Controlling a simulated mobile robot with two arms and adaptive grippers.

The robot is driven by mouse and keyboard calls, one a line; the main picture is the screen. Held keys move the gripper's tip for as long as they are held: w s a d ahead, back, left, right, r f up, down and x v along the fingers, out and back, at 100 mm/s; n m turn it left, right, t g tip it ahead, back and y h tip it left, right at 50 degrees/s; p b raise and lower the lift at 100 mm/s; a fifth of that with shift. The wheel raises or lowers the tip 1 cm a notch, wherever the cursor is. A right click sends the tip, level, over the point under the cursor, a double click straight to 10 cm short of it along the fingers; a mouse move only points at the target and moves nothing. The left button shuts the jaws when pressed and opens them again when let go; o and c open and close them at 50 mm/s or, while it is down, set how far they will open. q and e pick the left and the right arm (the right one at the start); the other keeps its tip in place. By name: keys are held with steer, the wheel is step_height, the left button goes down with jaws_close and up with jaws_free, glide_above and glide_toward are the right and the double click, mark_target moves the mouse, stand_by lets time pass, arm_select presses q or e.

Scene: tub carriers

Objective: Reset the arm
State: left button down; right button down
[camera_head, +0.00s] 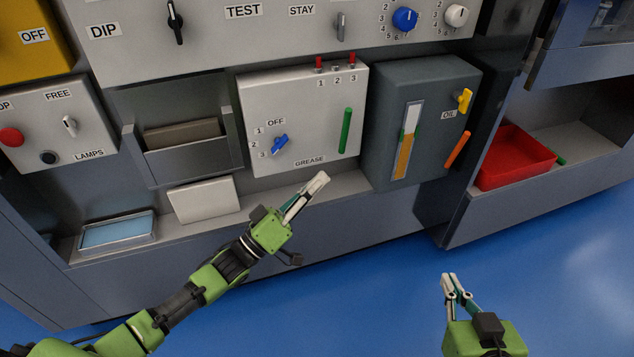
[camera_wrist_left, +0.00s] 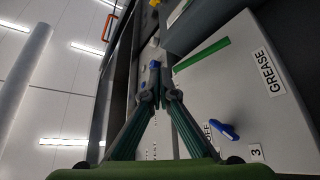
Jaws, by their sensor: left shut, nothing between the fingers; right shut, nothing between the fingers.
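My left gripper (camera_head: 316,183) is shut and empty. In the head view it shows in front of the lower edge of the light grey GREASE panel (camera_head: 255,105), to the right of a white block. In the left wrist view the left gripper (camera_wrist_left: 156,75) has its fingertips together, with the GREASE panel (camera_wrist_left: 240,90) to the right. My right gripper (camera_head: 449,280) is shut and empty over the blue floor at the lower right, apart from the cabinets.
The GREASE panel has a blue knob (camera_head: 280,144) and a green handle (camera_head: 346,130). The dark OIL box (camera_head: 385,115) has an orange handle (camera_head: 457,150). A red tub (camera_head: 515,165) sits on the right shelf. A blue-topped tray (camera_head: 117,232) is at left. The blue floor (camera_head: 560,270) is clear.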

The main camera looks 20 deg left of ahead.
stand_by(0.3)
